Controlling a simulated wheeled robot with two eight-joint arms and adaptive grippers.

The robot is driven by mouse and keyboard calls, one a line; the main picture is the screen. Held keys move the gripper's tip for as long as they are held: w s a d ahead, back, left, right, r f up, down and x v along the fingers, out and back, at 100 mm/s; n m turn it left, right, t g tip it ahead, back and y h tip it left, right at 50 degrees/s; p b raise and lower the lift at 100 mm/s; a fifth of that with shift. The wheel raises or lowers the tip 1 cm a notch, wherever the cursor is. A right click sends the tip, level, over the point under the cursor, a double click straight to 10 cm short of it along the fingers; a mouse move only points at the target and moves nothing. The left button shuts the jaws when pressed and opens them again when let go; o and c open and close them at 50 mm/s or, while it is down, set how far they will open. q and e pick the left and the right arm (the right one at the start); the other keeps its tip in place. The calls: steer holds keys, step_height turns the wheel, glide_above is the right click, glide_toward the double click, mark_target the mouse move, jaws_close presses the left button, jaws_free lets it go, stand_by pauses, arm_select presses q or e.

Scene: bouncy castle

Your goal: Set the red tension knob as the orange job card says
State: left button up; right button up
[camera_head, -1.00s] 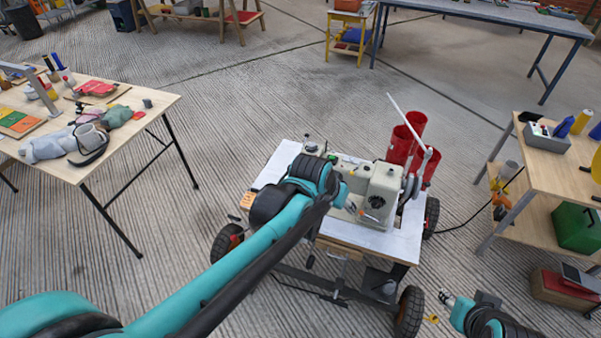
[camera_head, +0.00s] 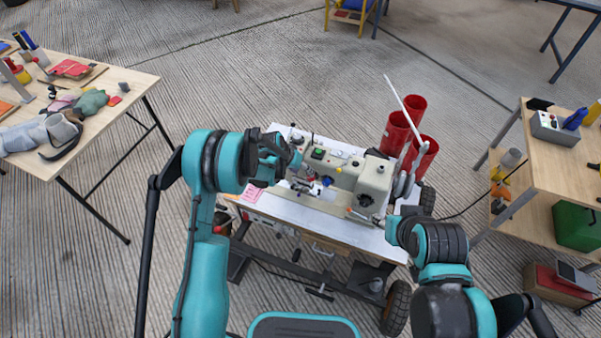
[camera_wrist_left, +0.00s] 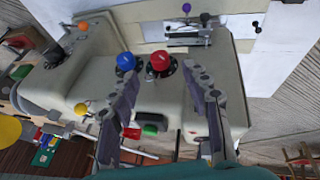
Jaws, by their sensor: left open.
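The red knob (camera_wrist_left: 159,61) sits on the cream sewing machine (camera_head: 375,182), beside a blue knob (camera_wrist_left: 125,62), on a dark dial whose marks are too small to read. My left gripper (camera_wrist_left: 161,72) is open, with one finger on each side of the red knob; I cannot tell if they touch it. In the head view the left gripper (camera_head: 306,176) is over the machine's front. A pinkish card (camera_head: 251,193) lies at the table's left edge, its text unreadable. I cannot make out a clearly orange card. My right arm's end is low at the right; its fingers are unclear.
The machine stands on a white wheeled table (camera_head: 285,208). Red cylinders (camera_head: 396,134) and a pale lever stand at its right end. Wooden workbenches flank both sides.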

mark_target(310, 178)
arm_select(q)
steer(key=b+x, duration=0.2)
steer(key=x, duration=0.5)
steer(key=shift+f+b, duration=0.2)
steer(key=shift+b, duration=0.2)
steer(key=shift+c, duration=0.3)
jaws_close()
